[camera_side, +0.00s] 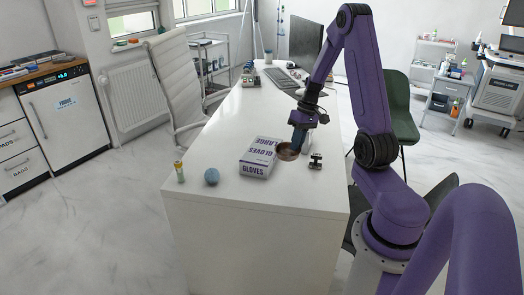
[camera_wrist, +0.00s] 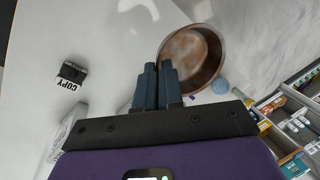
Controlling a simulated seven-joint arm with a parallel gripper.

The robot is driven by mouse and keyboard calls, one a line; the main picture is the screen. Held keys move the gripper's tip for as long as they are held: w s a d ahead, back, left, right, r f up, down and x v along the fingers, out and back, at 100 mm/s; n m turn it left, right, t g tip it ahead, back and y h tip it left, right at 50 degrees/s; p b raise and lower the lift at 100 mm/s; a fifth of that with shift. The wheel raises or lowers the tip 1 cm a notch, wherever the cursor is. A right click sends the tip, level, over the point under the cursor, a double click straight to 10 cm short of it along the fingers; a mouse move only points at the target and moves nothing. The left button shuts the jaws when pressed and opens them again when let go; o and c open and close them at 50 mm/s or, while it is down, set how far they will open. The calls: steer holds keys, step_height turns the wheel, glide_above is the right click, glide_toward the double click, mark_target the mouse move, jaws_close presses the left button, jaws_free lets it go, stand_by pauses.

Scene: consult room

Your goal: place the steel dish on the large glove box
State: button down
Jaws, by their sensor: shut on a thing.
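The steel dish (camera_side: 287,153) is round and shallow, with a brownish inside. It is just right of the large glove box in the side view; I cannot tell whether it touches the table or hangs above it. My gripper (camera_side: 297,145) points down and is shut on the near rim of the dish. In the wrist view, my fingers (camera_wrist: 162,70) meet at the rim of the dish (camera_wrist: 196,50), whose inside is empty. The glove box (camera_side: 258,160) is white and purple, marked GLOVES and LARGE, and lies flat on the desk with its top bare.
A small black stamp (camera_side: 316,162) stands right of the dish; it reads COPY in the wrist view (camera_wrist: 72,74). A blue ball (camera_side: 211,176) and small bottle (camera_side: 179,172) are near the left edge of the white desk (camera_side: 265,225). A monitor (camera_side: 305,42) stands far back.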

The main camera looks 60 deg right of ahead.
steer(key=m, duration=0.2)
steer(key=w+r+m+t, duration=0.1)
steer(key=m, duration=0.1)
steer(key=r+m+h, duration=0.1)
steer(key=m, duration=0.1)
steer(key=shift+w+a, duration=0.1)
steer(key=shift+w, duration=0.1)
steer(key=m, duration=0.2)
steer(key=w+r+m+t+h, duration=0.1)
steer(key=m, duration=0.3)
steer(key=shift+w+r+h, duration=0.2)
steer(key=shift+r+h, duration=0.1)
steer(key=shift+r, duration=0.05)
steer(key=w+d+f, duration=0.4)
steer(key=w+d, duration=0.1)
steer(key=w, duration=0.2)
glide_toward(269, 151)
steer(key=shift+w+a+f, duration=0.4)
steer(key=shift+a+f, duration=0.05)
steer(key=shift+f, duration=0.15)
steer(key=shift+w+d+f, duration=0.3)
steer(key=shift+w+f, duration=0.1)
steer(key=shift+f, duration=1.7)
steer(key=c, duration=1.3)
jaws_free()
